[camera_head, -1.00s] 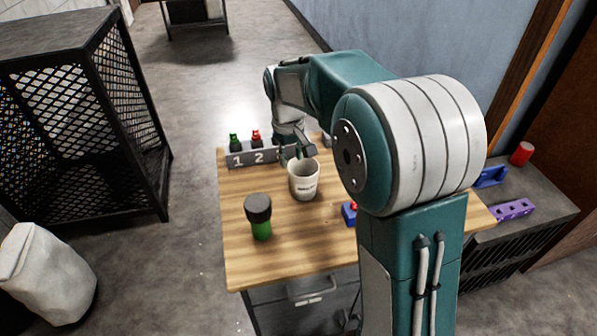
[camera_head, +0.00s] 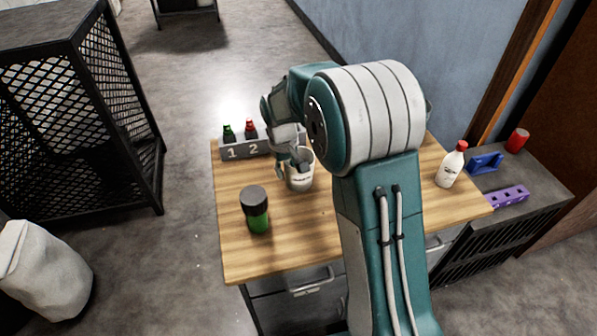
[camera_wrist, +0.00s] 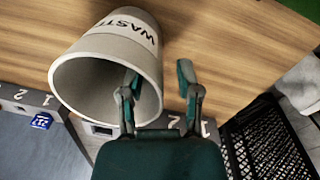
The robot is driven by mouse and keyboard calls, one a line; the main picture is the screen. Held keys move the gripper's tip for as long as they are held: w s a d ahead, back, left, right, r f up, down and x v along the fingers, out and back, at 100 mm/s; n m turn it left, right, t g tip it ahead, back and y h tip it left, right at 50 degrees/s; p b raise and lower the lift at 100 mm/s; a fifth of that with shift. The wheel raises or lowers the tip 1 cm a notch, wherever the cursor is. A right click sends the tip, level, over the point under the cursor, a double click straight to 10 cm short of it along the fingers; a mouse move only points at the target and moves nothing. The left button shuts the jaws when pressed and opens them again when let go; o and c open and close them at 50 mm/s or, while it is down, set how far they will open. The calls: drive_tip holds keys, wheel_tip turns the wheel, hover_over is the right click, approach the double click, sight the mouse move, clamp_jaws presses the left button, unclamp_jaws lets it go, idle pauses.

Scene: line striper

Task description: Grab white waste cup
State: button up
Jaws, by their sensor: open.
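The white waste cup (camera_head: 301,176) stands on the wooden table (camera_head: 290,235) in the head view, partly hidden by my gripper (camera_head: 301,163). In the wrist view the cup (camera_wrist: 118,62) shows its dark lettering "WASTE" and its open mouth. My gripper (camera_wrist: 155,88) is open there. One finger lies over the cup's mouth and the other is outside its wall, so the rim is between the fingers. I cannot tell whether either finger touches the cup.
A numbered grey rack (camera_head: 245,149) with small bottles stands behind the cup. A green bottle with a dark cap (camera_head: 255,210) stands front left, and a white bottle with a red cap (camera_head: 451,165) at the right. A black mesh cabinet (camera_head: 75,120) is left of the table.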

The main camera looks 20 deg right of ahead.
drive_tip(key=shift+f, duration=0.85)
clamp_jaws()
drive_tip(key=shift+r, duration=0.5)
wheel_tip(320, 180, up, 2)
drive_tip(key=shift+r, duration=0.15)
drive_tip(key=s+r, duration=0.9)
drive_tip(key=s, duration=0.5)
drive_tip(key=shift+d+r, duration=0.4)
drive_tip(key=shift+d, duration=0.05)
